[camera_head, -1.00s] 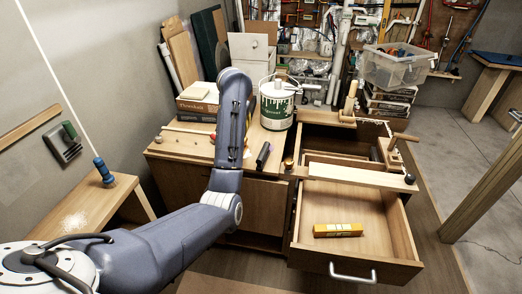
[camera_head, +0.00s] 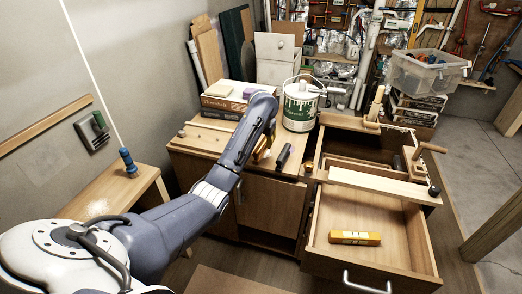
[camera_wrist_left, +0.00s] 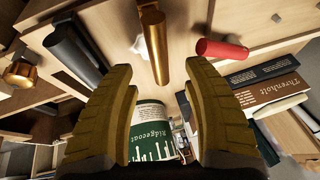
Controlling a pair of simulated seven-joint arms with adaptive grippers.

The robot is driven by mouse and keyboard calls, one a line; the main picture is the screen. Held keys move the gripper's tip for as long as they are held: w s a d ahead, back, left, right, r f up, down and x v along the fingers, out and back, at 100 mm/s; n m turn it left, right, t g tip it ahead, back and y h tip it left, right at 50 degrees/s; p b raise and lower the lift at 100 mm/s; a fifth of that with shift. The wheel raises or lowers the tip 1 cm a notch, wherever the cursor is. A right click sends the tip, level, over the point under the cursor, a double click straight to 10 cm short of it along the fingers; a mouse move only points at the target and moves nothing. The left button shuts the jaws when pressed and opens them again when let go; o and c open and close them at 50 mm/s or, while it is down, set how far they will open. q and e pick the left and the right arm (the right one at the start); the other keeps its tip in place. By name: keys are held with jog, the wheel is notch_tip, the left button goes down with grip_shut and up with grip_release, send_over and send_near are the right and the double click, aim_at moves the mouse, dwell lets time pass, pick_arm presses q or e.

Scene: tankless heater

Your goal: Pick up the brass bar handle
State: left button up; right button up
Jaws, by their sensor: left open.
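The brass bar handle (camera_wrist_left: 155,45) shows in the left wrist view as a shiny brass cylinder on the wooden top. It lies beyond and between the tips of my left gripper (camera_wrist_left: 160,78), whose two yellow-brown fingers are wide apart with nothing between them. In the head view my left gripper (camera_head: 263,148) is low over the cabinet top, left of a black cylinder. I cannot make out the handle apart from the gripper there. My right gripper is not in view.
The black cylinder (camera_head: 283,156) and a brass knob (camera_head: 309,166) are close by. A red cylinder (camera_wrist_left: 222,49) is on the other side of the handle.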

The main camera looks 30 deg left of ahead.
aim_at(261, 145)
pick_arm(q)
jog(key=shift+x, duration=3.25)
jog(key=shift+f, duration=0.25)
grip_shut()
